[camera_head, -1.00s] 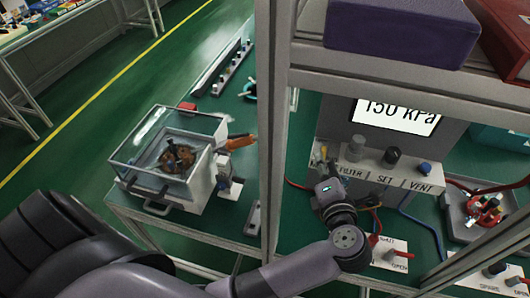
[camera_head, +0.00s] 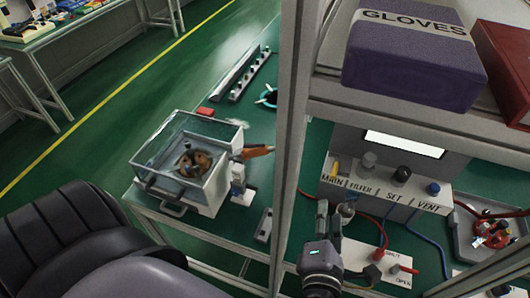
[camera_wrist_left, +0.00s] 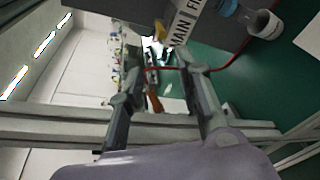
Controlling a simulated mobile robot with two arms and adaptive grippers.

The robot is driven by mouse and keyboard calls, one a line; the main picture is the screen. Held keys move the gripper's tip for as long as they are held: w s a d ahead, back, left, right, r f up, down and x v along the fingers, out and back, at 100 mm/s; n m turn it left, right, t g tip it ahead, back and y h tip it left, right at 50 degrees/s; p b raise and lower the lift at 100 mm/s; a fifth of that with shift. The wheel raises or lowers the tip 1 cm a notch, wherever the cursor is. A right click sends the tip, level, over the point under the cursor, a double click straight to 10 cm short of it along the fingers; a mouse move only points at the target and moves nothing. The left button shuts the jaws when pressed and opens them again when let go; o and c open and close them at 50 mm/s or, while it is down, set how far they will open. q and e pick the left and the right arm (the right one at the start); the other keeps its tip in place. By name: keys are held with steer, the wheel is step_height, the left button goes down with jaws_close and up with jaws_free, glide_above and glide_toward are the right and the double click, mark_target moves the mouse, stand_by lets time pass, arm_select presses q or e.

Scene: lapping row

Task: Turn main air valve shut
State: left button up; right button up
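The grey panel (camera_head: 385,190) stands on the green bench, with labels MAIN, FILTER, SET and VENT. A small yellow valve handle (camera_head: 335,168) shows at its left end, by the MAIN label; part of it is hidden. In the left wrist view the yellow handle (camera_wrist_left: 160,30) lies beyond the fingertips, near the word MAIN. My left gripper (camera_head: 334,208) is in front of the panel's left end, below the labels. In the left wrist view the left gripper (camera_wrist_left: 160,62) has its fingers apart with nothing between them, clear of the handle. My right gripper is not in view.
A shelf post (camera_head: 291,130) stands left of my gripper. A purple gloves box (camera_head: 415,65) sits on the shelf above. A white SHUT/OPEN plate (camera_head: 375,268) with red levers lies close to my gripper's right. A clear-lidded machine (camera_head: 190,165) stands further left.

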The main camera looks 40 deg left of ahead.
arm_select(q)
steer(key=v, duration=0.6)
steer(key=w+d+r+m+t+h, duration=0.3)
steer(key=r+m+t+h, duration=0.1)
steer(key=r+m+h, duration=0.3)
steer(key=w+d+r+m+t+h, duration=0.2)
steer(key=d+r+m+t+h, duration=0.15)
steer(key=r+m+h, duration=0.45)
step_height(320, 180, down, 20)
steer(key=s+a+m+g, duration=0.2)
steer(key=s+m+g, duration=0.1)
steer(key=m+g, duration=1.1)
steer(key=s+a+f+m+g+y, duration=0.1)
steer(key=s+a+f+y, duration=0.15)
steer(key=a, duration=0.25)
steer(key=s+a+f+g+y, duration=0.1)
steer(key=s+a+f+y, duration=0.15)
steer(key=a+f, duration=0.2)
steer(key=s+a+f+m+g+y, duration=0.1)
steer(key=s+a+f+g+y, duration=0.15)
steer(key=a, duration=0.35)
steer(key=s+a+f+b+x, duration=0.1)
steer(key=s+x, duration=0.1)
steer(key=x, duration=1)
steer(key=shift+a+f, duration=0.2)
steer(key=shift+a, duration=0.2)
steer(key=shift+f+y, duration=0.1)
steer(key=shift+y, duration=0.15)
